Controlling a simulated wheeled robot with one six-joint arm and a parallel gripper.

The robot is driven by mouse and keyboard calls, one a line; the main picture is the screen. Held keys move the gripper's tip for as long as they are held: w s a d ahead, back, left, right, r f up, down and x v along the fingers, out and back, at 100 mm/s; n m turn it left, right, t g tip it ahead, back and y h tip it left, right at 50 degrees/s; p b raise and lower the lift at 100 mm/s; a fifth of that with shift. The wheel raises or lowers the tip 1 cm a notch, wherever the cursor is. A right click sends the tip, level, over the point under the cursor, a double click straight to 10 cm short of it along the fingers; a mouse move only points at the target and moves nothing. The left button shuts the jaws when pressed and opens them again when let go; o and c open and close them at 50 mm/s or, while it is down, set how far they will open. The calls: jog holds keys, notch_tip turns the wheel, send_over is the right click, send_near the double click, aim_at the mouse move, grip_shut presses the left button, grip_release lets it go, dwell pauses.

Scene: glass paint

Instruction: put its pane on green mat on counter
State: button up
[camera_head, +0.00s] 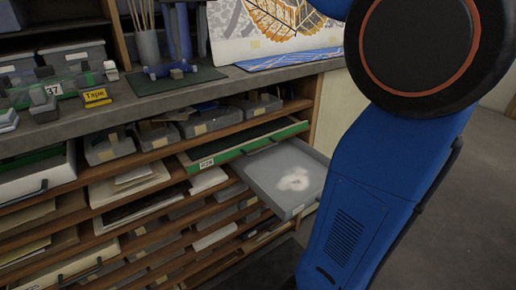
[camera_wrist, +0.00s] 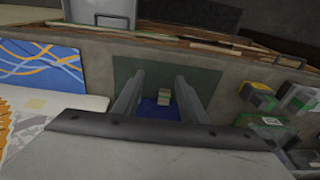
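The green mat (camera_head: 203,79) lies on the grey counter (camera_head: 140,104). In the wrist view the mat (camera_wrist: 121,71) lies beneath my gripper (camera_wrist: 160,80). The two fingers are apart. Between them, beyond their span, I see a small blue piece (camera_wrist: 147,110) on the mat, with a small pale block (camera_wrist: 164,96) on or beside it. The head view also shows the blue piece (camera_head: 158,73) and the block (camera_head: 177,74) on the mat. I see nothing clearly held in the fingers. I cannot tell for sure which thing is the pane.
A grey drawer (camera_head: 262,170) with a white smudge is pulled out below the counter. A patterned sheet (camera_head: 235,45) and a blue patterned sheet (camera_head: 290,59) lie right of the mat. A brush cup (camera_head: 147,48) stands behind it. Several small boxes and tools crowd the left.

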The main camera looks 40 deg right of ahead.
jog(key=s+d+f+t, duration=0.1)
jog(key=s+f, duration=1)
jog(key=f, duration=0.5)
jog(key=s+d+f+t, duration=0.2)
jog(key=s+f, duration=1)
jog(key=f, duration=0.4)
jog(key=shift+d+f, duration=0.3)
jog(key=shift+f, duration=0.1)
